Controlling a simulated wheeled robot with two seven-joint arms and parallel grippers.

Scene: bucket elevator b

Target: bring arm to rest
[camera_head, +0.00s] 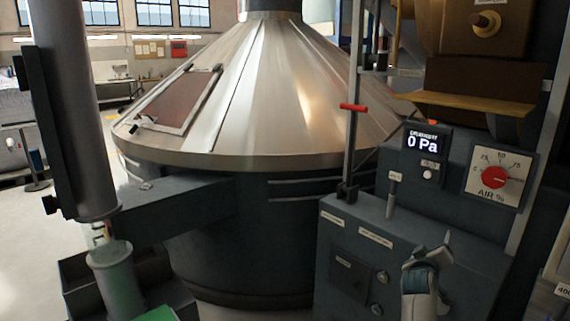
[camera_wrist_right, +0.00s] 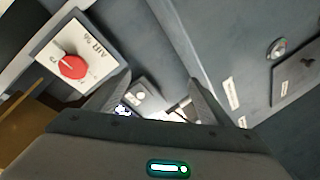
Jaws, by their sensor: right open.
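My right gripper (camera_head: 430,252) is raised at the lower right of the head view, in front of the grey control cabinet (camera_head: 345,225). In the right wrist view its two fingers (camera_wrist_right: 160,82) stand apart with nothing held between them. The air dial (camera_head: 493,181) with its red knob is on the panel to the gripper's upper right; it also shows in the wrist view (camera_wrist_right: 72,67). The pressure display (camera_head: 424,142) reads 0 Pa. My left gripper is in neither view.
A large metal cone-topped vessel (camera_head: 265,90) fills the middle. A grey vertical pipe (camera_head: 75,100) stands at the left. Open floor (camera_head: 20,240) shows at far left.

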